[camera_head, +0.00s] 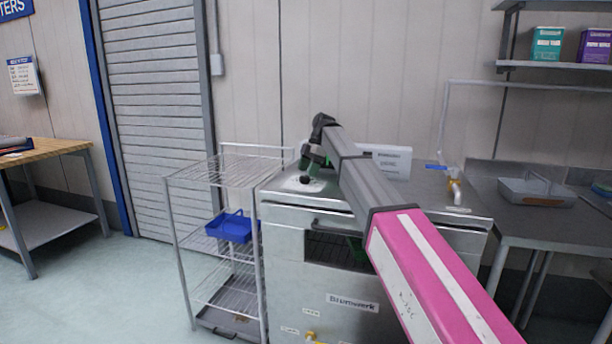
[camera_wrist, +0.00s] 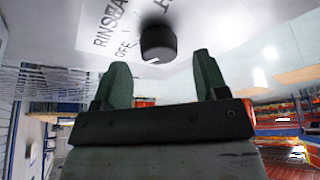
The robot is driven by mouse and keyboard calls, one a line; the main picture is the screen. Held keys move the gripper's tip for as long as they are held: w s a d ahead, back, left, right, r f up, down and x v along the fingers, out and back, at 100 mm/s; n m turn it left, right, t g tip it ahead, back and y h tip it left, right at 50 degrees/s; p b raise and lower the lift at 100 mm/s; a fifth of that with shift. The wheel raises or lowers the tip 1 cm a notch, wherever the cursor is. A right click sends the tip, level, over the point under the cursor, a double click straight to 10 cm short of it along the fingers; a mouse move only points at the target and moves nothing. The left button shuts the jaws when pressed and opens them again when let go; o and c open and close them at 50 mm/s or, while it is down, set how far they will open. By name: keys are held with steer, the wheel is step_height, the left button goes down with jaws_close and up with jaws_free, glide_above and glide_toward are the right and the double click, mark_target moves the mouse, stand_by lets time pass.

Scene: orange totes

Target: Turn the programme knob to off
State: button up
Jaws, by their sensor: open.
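The programme knob (camera_wrist: 158,40) is a dark round knob on a white label plate (camera_wrist: 105,30) with black lettering, where "RINSE" and what looks like "OFF" can be read. In the head view the knob (camera_head: 305,180) is a small black spot on the top of the steel machine (camera_head: 290,215). My gripper (camera_wrist: 162,62) is open, with its green fingers either side of the knob's line and a gap to each side of it. The knob appears just past the fingertips. In the head view my gripper (camera_head: 313,160) is small and partly hidden by my arm.
A wire rack (camera_head: 185,225) with a blue basket (camera_head: 229,227) stands left of the machine. A steel counter with a grey tray (camera_head: 536,192) is to the right.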

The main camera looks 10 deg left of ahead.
steer(key=v, duration=0.8)
steer(key=shift+r, duration=0.1)
